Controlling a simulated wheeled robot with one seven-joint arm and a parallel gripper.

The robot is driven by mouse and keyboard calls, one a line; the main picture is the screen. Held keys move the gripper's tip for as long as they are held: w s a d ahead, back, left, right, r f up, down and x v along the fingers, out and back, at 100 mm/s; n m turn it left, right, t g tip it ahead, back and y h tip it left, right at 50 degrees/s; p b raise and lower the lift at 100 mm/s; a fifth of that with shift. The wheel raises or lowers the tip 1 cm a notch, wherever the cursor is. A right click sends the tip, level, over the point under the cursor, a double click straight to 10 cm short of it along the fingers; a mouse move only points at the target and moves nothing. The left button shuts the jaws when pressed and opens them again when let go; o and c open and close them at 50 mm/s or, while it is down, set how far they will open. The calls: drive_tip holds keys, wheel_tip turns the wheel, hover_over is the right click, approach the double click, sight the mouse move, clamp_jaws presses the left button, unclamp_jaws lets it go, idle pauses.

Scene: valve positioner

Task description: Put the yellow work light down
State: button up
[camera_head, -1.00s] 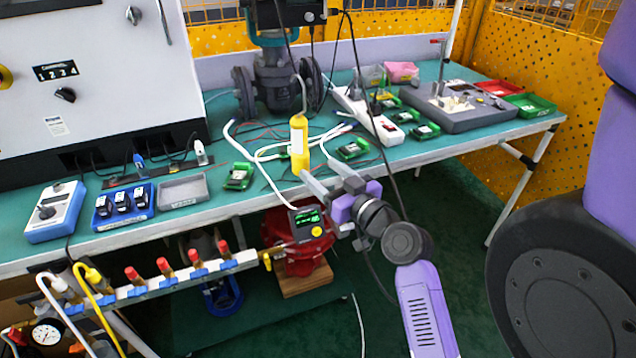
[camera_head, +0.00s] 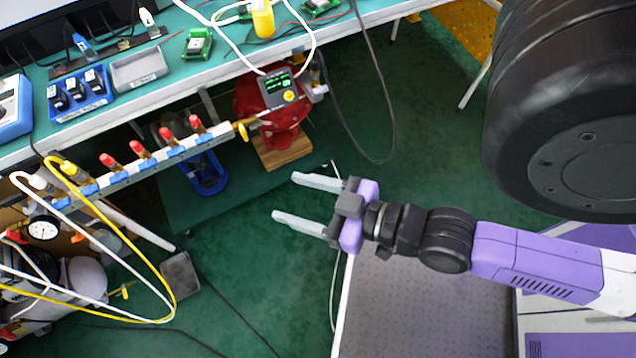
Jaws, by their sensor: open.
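The yellow work light (camera_head: 263,20) stands on the green bench top (camera_head: 228,52) at the top of the view. Only its lower part shows; its upper part is cut off by the picture edge. My gripper (camera_head: 283,198) is open and empty, its two grey fingers pointing left. It is over the green floor in front of the bench, well apart from the light.
A red valve body with a small display unit (camera_head: 277,88) sits on a wooden block (camera_head: 282,153) below the bench edge. A manifold with red-handled valves (camera_head: 168,150) runs left of it. A dark cable (camera_head: 385,145) hangs from the bench.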

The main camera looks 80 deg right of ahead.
drive_tip(key=s+a+r+n+y, duration=0.2)
drive_tip(key=s+a, duration=0.2)
drive_tip(key=shift+s+a+y, duration=0.2)
drive_tip(key=shift+a+y, duration=0.15)
drive_tip(key=shift+y, duration=0.05)
